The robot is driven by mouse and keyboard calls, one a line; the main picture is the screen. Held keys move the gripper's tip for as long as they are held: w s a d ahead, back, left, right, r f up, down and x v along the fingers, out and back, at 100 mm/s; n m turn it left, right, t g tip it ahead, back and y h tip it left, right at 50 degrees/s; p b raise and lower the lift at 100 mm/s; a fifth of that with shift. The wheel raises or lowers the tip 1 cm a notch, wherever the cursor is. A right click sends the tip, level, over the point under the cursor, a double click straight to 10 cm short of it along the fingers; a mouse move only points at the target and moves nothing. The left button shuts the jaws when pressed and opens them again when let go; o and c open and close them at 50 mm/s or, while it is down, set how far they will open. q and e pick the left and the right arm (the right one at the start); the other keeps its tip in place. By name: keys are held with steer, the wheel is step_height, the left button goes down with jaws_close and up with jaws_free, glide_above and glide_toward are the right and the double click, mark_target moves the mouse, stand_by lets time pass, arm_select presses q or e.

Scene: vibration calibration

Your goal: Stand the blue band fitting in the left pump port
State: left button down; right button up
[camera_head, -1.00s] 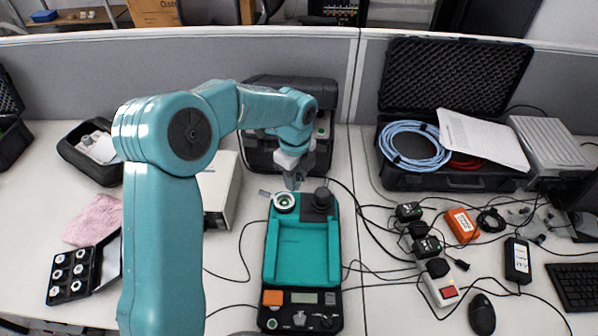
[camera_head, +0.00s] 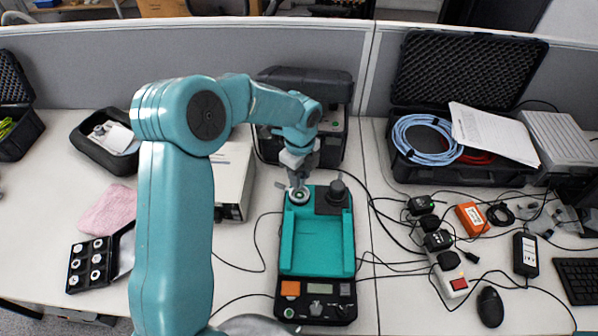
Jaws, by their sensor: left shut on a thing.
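The pump unit is a teal tray (camera_head: 317,245) in a black case, with a control panel at its near end. Its left port (camera_head: 300,196) is a pale ring with a green centre at the far left corner. A dark round knob-like part (camera_head: 336,188) stands at the far right corner. My left gripper (camera_head: 297,181) points down right at the left port, shut on the small fitting. The fitting is mostly hidden and too small to show its blue band; I cannot tell whether it is inside the port. My right gripper is not in view.
A black case (camera_head: 335,85) stands behind the pump, and a white box (camera_head: 235,170) is to its left. A tray of several round parts (camera_head: 90,264) and a pink cloth (camera_head: 109,211) lie at left. Cables, adapters and a power strip (camera_head: 452,280) crowd the right.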

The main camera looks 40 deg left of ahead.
mark_target(299, 196)
arm_select(q)
steer(key=shift+f+b, duration=1.6)
steer(key=shift+f, duration=0.9)
steer(key=shift+s+f, duration=0.15)
steer(key=shift+f, duration=0.25)
